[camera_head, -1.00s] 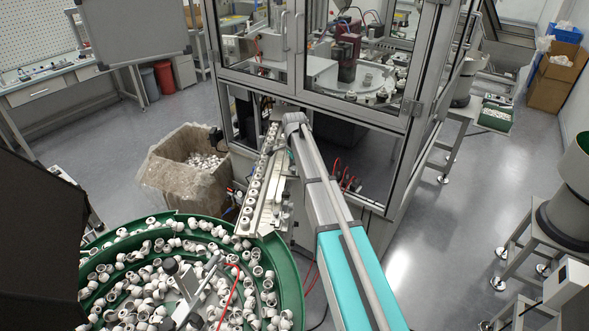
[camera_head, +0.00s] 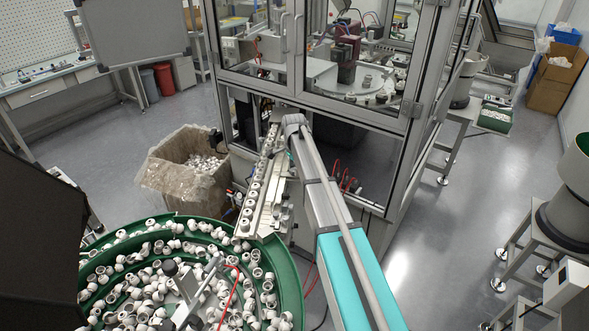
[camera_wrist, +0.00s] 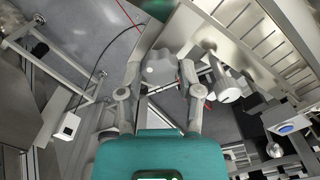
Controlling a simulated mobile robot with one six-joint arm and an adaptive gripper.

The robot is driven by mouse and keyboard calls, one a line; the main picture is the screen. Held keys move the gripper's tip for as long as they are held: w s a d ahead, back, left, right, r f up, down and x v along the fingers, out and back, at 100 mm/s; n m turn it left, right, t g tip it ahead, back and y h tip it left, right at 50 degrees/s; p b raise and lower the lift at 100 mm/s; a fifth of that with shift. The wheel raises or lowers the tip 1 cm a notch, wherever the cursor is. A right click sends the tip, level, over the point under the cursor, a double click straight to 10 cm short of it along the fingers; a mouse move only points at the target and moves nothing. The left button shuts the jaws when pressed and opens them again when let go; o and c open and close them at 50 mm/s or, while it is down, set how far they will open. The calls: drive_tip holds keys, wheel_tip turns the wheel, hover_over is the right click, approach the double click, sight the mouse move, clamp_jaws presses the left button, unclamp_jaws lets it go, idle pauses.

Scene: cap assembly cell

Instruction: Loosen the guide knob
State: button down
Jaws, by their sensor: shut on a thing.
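In the wrist view, my gripper (camera_wrist: 161,76) has its two grey fingers closed around a pale grey rounded knob (camera_wrist: 160,67). The fingers touch it from the left and right. The knob's lower part and what it is mounted on are partly hidden. In the head view, my arm reaches over beside the guide track (camera_head: 262,190), which carries a row of white caps. My gripper and the knob are mostly hidden behind the arm there.
A green feeder bowl (camera_head: 292,282) full of white caps stands at the lower left. A lined bin (camera_head: 170,175) with caps stands left of the track. The glazed machine frame (camera_head: 300,93) rises close behind my arm. Open floor lies to the right.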

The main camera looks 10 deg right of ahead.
drive_tip(key=shift+n, duration=0.3)
drive_tip(key=shift+c, duration=1.3)
unclamp_jaws()
drive_tip(key=shift+m, duration=0.4)
